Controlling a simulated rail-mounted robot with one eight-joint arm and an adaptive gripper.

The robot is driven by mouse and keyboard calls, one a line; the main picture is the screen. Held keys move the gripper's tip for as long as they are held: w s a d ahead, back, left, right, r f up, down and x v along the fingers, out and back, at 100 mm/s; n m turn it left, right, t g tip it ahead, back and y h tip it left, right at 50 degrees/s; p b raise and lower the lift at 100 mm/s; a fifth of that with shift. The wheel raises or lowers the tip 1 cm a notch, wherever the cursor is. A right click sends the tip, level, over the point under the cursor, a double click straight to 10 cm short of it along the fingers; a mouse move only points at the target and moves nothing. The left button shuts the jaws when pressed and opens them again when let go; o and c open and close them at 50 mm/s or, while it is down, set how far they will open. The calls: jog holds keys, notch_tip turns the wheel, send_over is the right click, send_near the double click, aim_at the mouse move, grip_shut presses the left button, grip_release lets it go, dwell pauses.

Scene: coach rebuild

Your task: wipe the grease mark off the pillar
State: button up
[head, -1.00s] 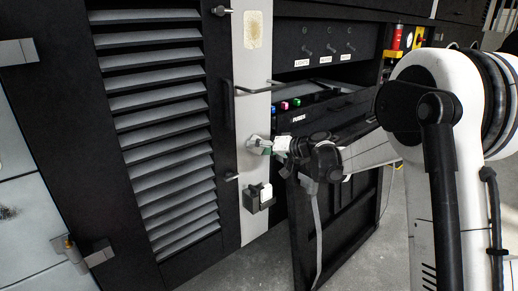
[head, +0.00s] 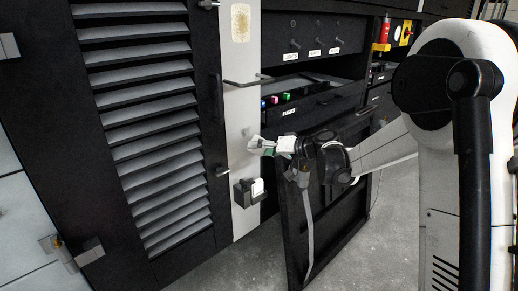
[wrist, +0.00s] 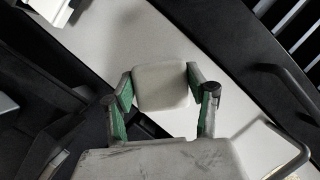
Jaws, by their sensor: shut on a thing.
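The pillar (head: 238,120) is a pale upright strip between the louvred door and the black equipment bay. A yellowish, mottled patch (head: 240,22) shows high on it and looks like the grease mark. My gripper (head: 258,146) is in front of the pillar, well below the patch. In the wrist view my gripper (wrist: 162,90) is shut on a white, rounded pad (wrist: 161,88), held between its two green-lined fingers. The pale pillar surface (wrist: 110,30) lies behind the pad there; I cannot tell whether they touch.
A black holder (head: 243,197) with a white item (head: 257,187) is fixed low on the pillar. A bar handle (head: 247,81) crosses the pillar below the patch. The louvred door (head: 150,120) is at left. An open black panel (head: 320,225) hangs below the fuse drawer (head: 310,100).

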aim_at(259, 152)
jog(key=shift+s+d, duration=0.1)
jog(key=shift+s+d, duration=0.9)
jog(key=shift+s, duration=0.15)
jog(key=s+d+f+m+t+h, duration=0.2)
jog(key=s+d+m+t+h, duration=0.15)
jog(key=s+d, duration=0.3)
jog(key=s+d+f+m+t+h, duration=0.25)
jog(key=s+d+m+h, duration=0.2)
jog(key=d, duration=0.35)
notch_tip(259, 152, up, 13)
jog(key=p, duration=1.4)
jog(key=shift+w, duration=0.1)
